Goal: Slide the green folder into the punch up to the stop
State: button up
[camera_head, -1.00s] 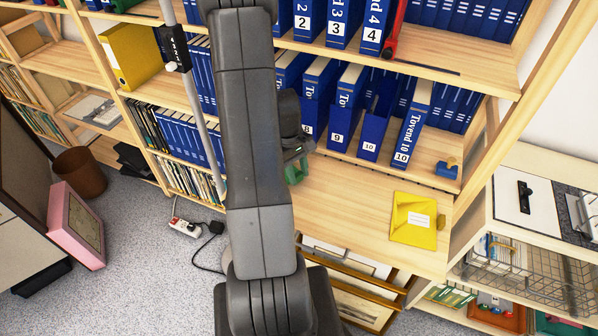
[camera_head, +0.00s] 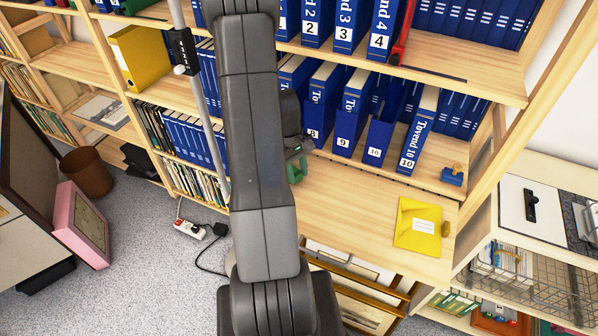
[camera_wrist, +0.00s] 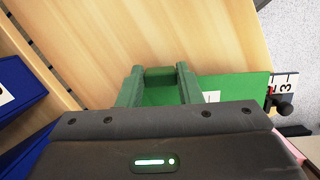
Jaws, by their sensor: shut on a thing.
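My gripper shows in the wrist view (camera_wrist: 161,88) with two green fingers. It is shut on the green folder (camera_wrist: 238,87), a flat green sheet reaching right from the fingers, with a small white label near its lower edge. The gripper body hides the lower part of the folder. In the head view my arm covers most of the gripper, and a bit of green (camera_head: 296,170) shows at its right side above the wooden desk shelf. I cannot surely tell the punch; a small blue thing with a wooden-coloured top (camera_head: 453,175) stands on the shelf at right.
A yellow folder (camera_head: 418,227) lies on the wooden shelf board (camera_head: 350,200). Blue binders (camera_head: 352,110) stand above it. A grey pole (camera_head: 205,110) with a black slider and numbers stands left of my arm. Drawers are open below. A wire basket (camera_head: 545,285) is at right.

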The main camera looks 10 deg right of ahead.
jog(key=shift+w+a, duration=0.2)
jog(key=shift+w, duration=0.05)
jog(key=o, duration=1.1)
jog(key=shift+s+d+r+p+v, duration=0.15)
jog(key=shift+s+p+v, duration=0.1)
jog(key=shift+p+v, duration=0.75)
jog(key=shift+s+d+p+v, duration=0.2)
jog(key=shift+p+v, duration=0.45)
jog(key=shift+v, duration=0.65)
jog(key=shift+s+d+r+p+v, duration=0.1)
jog(key=shift+s+p+v, duration=0.15)
jog(key=shift+p+v, duration=0.75)
jog(key=shift+b, duration=0.3)
jog(key=shift+w+a+f+b+x, duration=0.15)
jog(key=shift+w+b+x, duration=0.1)
jog(key=shift+b+x, duration=0.75)
jog(key=shift+w+a+b+x, duration=0.15)
jog(key=shift+b+x, duration=0.4)
jog(key=shift+x, duration=0.7)
jog(key=shift+w+a+f+b+x, duration=0.1)
jog(key=shift+w+b+x, duration=0.2)
jog(key=shift+b+x, duration=0.7)
